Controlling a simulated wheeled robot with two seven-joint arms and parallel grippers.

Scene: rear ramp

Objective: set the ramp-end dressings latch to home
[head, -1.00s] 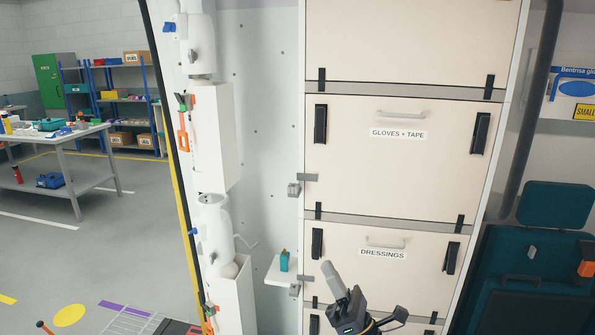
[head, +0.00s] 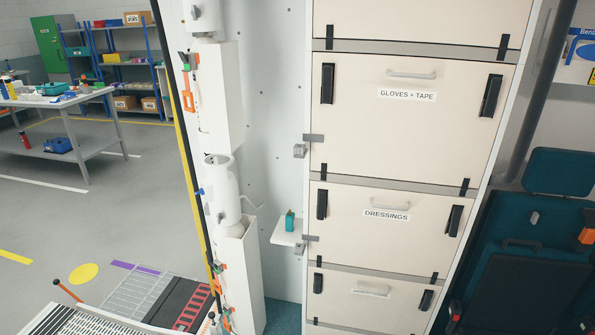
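The dressings drawer front (head: 375,235), a cream panel labelled DRESSINGS, is in the middle of the cabinet in the head view. It carries a black latch at its left edge (head: 322,204), the side nearer the ramp, and another black latch at its right edge (head: 453,220). The left latch stands upright along the edge; the right one leans a little in the picture. I cannot tell from their look how each is set. Neither of my grippers is in view now.
The gloves and tape drawer (head: 405,135) is above, another drawer (head: 365,298) below. A small shelf (head: 287,236) with a green bottle (head: 290,220) juts out left of the cabinet. A ramp (head: 150,295) lies lower left; dark teal seats (head: 535,250) stand right.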

